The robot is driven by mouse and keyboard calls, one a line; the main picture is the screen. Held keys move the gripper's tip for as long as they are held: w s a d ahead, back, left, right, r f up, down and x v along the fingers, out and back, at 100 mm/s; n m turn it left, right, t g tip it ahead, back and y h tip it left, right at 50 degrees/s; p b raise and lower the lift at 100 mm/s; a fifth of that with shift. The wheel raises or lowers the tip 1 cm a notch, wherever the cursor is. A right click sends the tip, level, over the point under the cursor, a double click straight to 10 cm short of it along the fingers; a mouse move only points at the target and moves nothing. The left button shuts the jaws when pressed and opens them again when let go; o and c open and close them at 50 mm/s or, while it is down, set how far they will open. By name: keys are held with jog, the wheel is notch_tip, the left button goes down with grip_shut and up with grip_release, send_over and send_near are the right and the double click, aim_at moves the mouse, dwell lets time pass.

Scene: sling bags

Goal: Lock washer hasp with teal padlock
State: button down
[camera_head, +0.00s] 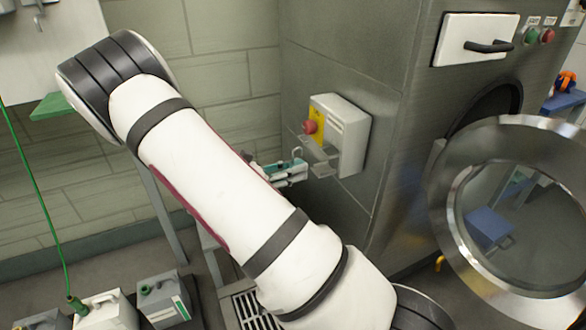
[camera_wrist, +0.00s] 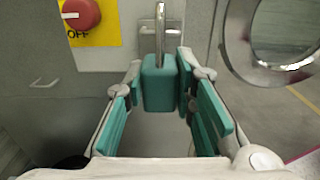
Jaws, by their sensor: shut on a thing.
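The teal padlock (camera_wrist: 160,88) is upright between the teal pads of my gripper (camera_wrist: 161,80) in the wrist view. Its silver shackle (camera_wrist: 160,30) points up. My gripper is shut on the padlock body. In the head view my gripper (camera_head: 288,172) is partly hidden behind my white arm, just below and left of the hasp (camera_head: 319,153), a grey bracket on the light grey switch box (camera_head: 350,132). The shackle stands in front of the box face in the wrist view. I cannot tell whether it passes through the hasp.
A red knob (camera_head: 310,127) on a yellow plate marked OFF sits on the box. The washer's round door (camera_head: 445,220) hangs open at the right. Grey containers (camera_head: 163,300) stand on the floor at lower left. A tiled wall is behind my arm.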

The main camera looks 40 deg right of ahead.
jog(key=shift+d, duration=0.25)
jog(key=shift+s+d, duration=0.15)
jog(key=shift+d, duration=0.2)
jog(key=shift+p+x, duration=0.4)
jog(key=shift+x, duration=0.6)
jog(key=shift+d, duration=0.35)
jog(key=shift+x, duration=0.85)
